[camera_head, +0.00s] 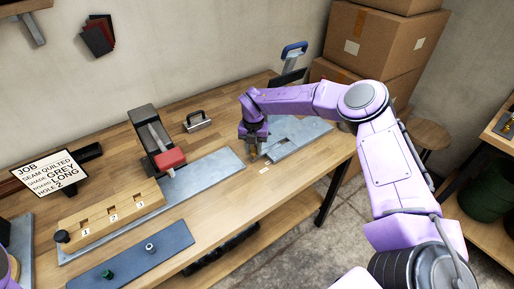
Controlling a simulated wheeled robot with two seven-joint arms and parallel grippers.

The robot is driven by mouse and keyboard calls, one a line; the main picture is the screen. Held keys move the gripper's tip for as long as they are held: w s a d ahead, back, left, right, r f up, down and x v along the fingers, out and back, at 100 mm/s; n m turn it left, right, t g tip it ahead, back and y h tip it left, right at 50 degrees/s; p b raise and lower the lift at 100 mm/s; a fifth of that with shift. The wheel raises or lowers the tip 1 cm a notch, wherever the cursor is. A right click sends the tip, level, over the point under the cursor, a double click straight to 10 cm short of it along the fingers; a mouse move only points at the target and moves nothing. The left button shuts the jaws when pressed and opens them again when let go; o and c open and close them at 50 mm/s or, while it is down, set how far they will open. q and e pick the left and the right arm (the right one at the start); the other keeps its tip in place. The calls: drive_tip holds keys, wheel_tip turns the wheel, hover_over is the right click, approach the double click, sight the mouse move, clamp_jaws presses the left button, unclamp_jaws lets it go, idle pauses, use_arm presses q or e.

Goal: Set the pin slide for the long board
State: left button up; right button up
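A job card (48,172) at the left reads seam quilted, shade grey, board long, hole 2. A wooden block (128,208) with notches numbered 1, 2 and 3 sits on a long grey metal plate (205,172). A dark round knob (62,236) stands at the block's left end. I cannot tell for sure which part is the pin slide. A blue-grey board (130,262) with a green peg (107,273) and a pale peg (150,247) lies in front. My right gripper (256,152) points down near the plate's right end; its fingers are too small to read.
A press-like tool with a red pad (171,159) stands behind the plate. A black-handled piece (198,121) lies further back. Another grey plate (300,128) lies right of my gripper. Cardboard boxes (375,45) stand behind the bench's right end. The bench front (235,215) has bare wood.

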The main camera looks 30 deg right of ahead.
drive_tip(key=o, duration=0.3)
drive_tip(key=shift+a, duration=0.25)
drive_tip(key=shift+r, duration=0.25)
wheel_tip(320, 180, up, 10)
drive_tip(key=b, duration=0.3)
